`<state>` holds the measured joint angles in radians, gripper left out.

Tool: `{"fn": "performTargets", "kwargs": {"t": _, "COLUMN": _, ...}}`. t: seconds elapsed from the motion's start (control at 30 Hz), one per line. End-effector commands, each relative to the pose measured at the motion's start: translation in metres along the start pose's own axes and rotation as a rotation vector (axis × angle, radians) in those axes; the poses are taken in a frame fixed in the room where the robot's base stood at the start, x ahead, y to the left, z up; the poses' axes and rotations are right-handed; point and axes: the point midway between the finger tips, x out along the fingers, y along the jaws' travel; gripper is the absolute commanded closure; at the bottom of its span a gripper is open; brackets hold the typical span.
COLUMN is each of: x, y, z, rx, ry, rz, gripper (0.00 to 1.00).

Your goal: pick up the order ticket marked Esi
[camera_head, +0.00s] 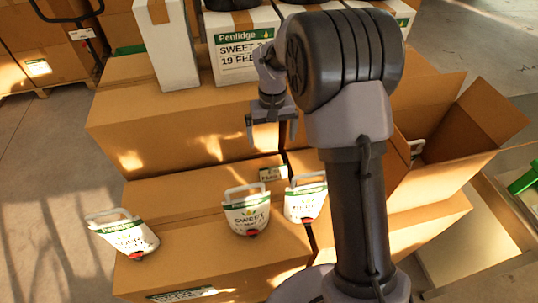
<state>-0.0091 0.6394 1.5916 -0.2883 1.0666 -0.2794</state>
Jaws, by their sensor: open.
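A small pale card with dark print and a green edge (273,174) stands or lies on the cardboard boxes, just behind the middle pouches. Its writing is too small to read, so I cannot tell whether it is the ticket marked Esi. No other ticket with a readable name shows. My gripper (272,137) is open and empty, pointing down above and behind that card, in front of the upper box face. My arm hides part of the boxes to the right.
Three white handled pouches with green bands, left (127,236), middle (247,213) and right (305,201), rest on the front boxes (200,260). Penlidge cartons (241,55) stand behind. An open cardboard box (440,150) is at right. Bare floor (40,180) lies left.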

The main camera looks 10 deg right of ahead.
Motion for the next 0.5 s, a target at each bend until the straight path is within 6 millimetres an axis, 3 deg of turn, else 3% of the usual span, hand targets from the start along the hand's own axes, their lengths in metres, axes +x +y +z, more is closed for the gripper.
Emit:
{"fn": "performTargets", "kwargs": {"t": 0.03, "x": 0.022, "y": 0.0, "z": 0.001, "rx": 0.0, "ry": -0.004, "rz": 0.0, "gripper": 0.0}}
{"fn": "performTargets", "kwargs": {"t": 0.2, "x": 0.071, "y": 0.0, "z": 0.002, "rx": 0.001, "ry": -0.003, "rz": 0.0, "gripper": 0.0}}
{"fn": "performTargets", "kwargs": {"t": 0.5, "x": 0.107, "y": 0.002, "z": 0.003, "rx": 0.002, "ry": 0.0, "rz": -0.001, "gripper": 0.0}}
